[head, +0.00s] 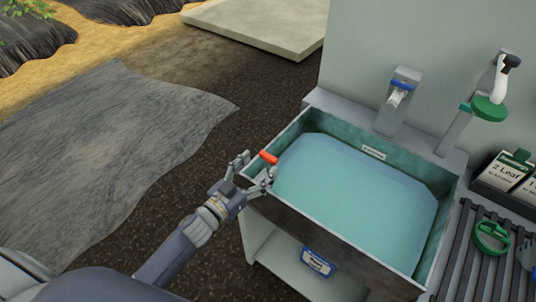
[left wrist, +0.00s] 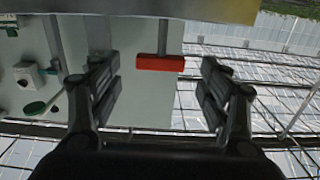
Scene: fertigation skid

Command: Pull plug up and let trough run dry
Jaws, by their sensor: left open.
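The trough (head: 320,236) is a dark-sided basin holding teal water (head: 350,195). A red bar handle (head: 268,157), which looks like the plug's grip, shows at the trough's left end. In the left wrist view the red handle (left wrist: 160,63) sits on a thin grey stem, between and ahead of the spread fingers, with gaps on both sides. My left gripper (head: 256,168) is open and empty beside the handle at the trough's left corner. The plug itself is hidden. My right gripper is not in view.
A tap-like fitting (head: 397,95) and a green-and-white fitting (head: 490,105) stand behind the trough. A slatted rack (head: 462,262) with a green ring-shaped item (head: 491,236) is at right. A blue-edged label (head: 317,262) hangs below the trough front. Open ground lies left.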

